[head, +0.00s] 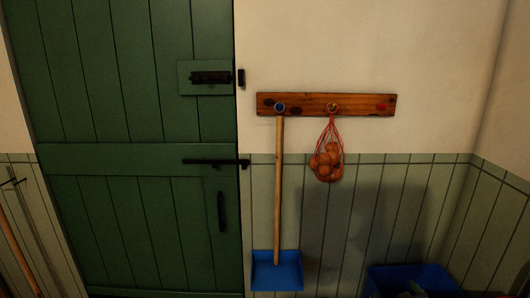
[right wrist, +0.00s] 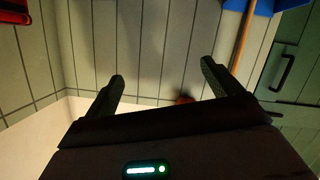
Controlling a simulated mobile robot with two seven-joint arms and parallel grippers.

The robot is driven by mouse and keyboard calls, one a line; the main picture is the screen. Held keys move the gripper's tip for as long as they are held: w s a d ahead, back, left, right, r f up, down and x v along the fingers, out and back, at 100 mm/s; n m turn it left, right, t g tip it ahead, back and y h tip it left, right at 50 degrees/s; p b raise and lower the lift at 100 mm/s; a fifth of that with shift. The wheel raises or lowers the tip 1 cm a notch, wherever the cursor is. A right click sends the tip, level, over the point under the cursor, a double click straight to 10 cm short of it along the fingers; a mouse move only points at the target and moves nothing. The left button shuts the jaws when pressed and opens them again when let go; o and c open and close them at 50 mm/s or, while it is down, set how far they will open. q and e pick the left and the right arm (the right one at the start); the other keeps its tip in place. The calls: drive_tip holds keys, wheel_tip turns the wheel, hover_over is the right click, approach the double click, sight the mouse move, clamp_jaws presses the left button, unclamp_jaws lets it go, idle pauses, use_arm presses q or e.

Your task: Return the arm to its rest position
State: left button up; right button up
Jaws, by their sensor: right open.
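My right gripper (right wrist: 162,72) shows in the right wrist view, its two dark fingers spread wide apart with nothing between the tips. It is open and empty, facing the panelled wall. Neither gripper nor arm shows in the head view. In the head view, a wooden peg rail (head: 296,104) is fixed to the wall. A net of oranges (head: 326,163) hangs from its middle peg. A long-handled blue dustpan (head: 277,271) hangs from its left peg. A small orange-brown patch (right wrist: 185,99), perhaps the oranges, shows just behind the gripper body in the wrist view.
A green door (head: 130,110) with black latches fills the left. A blue bin (head: 412,280) stands at the lower right by the corner. A broom-like handle (head: 18,250) leans at the far left. A red object (right wrist: 12,12) shows at the wrist view's top left. The wall right of the net is bare.

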drive_tip(key=s+a+f+g+y, duration=0.1)
drive_tip(key=s+a+f, duration=0.2)
drive_tip(key=s+f, duration=0.25)
drive_tip(key=s+a+f+g, duration=0.1)
drive_tip(key=s+a+f, duration=0.25)
drive_tip(key=s, duration=0.35)
drive_tip(key=s+a+f+g, duration=0.1)
drive_tip(key=s+a+f, duration=0.1)
drive_tip(key=s, duration=0.7)
drive_tip(key=s+a+f+g+y, duration=0.1)
drive_tip(key=s+a, duration=0.3)
drive_tip(key=s, duration=0.6)
drive_tip(key=s+a+f+m+g+y, duration=0.1)
drive_tip(key=s+a+f, duration=0.2)
drive_tip(key=s, duration=0.7)
drive_tip(key=shift+s+a+f+g, duration=0.2)
drive_tip(key=shift+a+f+g, duration=0.1)
drive_tip(key=shift+f, duration=0.05)
